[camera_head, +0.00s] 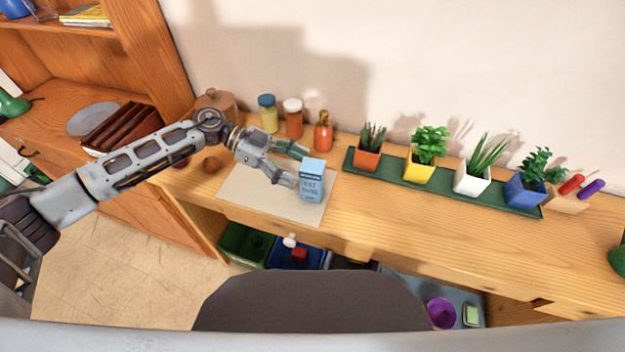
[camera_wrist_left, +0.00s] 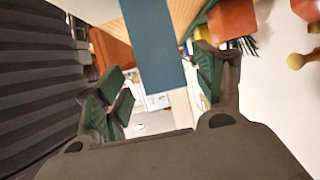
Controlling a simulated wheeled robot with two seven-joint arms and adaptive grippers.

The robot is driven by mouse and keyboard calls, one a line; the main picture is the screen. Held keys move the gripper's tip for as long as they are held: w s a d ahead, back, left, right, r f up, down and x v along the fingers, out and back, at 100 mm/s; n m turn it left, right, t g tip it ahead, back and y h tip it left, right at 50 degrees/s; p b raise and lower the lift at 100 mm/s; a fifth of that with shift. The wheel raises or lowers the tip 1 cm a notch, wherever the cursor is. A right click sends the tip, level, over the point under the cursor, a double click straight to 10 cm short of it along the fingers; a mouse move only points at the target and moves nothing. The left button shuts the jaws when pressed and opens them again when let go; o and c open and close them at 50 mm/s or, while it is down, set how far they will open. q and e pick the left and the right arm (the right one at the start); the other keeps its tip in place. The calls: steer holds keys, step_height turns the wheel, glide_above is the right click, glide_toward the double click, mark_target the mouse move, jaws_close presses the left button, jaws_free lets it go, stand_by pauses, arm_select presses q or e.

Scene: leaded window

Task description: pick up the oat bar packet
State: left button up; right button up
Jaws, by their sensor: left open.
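The oat bar packet (camera_head: 312,182) is a small light-blue carton with dark lettering, standing upright on a pale mat (camera_head: 262,193) on the wooden counter. My left gripper (camera_head: 299,166) is open at the packet's left side, one finger toward the wall and one toward the front. In the left wrist view the packet (camera_wrist_left: 154,45) is a plain blue face coming down from the top edge, between the two spread green-padded fingers (camera_wrist_left: 160,95). I cannot tell whether a finger touches it. My right gripper is not in view.
Behind the mat stand a blue-lidded jar (camera_head: 268,114), a white-lidded jar (camera_head: 293,119) and an orange bottle (camera_head: 323,132). To the right, a green tray (camera_head: 393,176) holds several potted plants. Bins sit below the counter. The counter's front right is clear.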

mark_target(324, 178)
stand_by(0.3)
arm_select(q)
steer(key=shift+x, duration=2.6)
steer(key=shift+w, duration=0.1)
steer(key=c, duration=0.9)
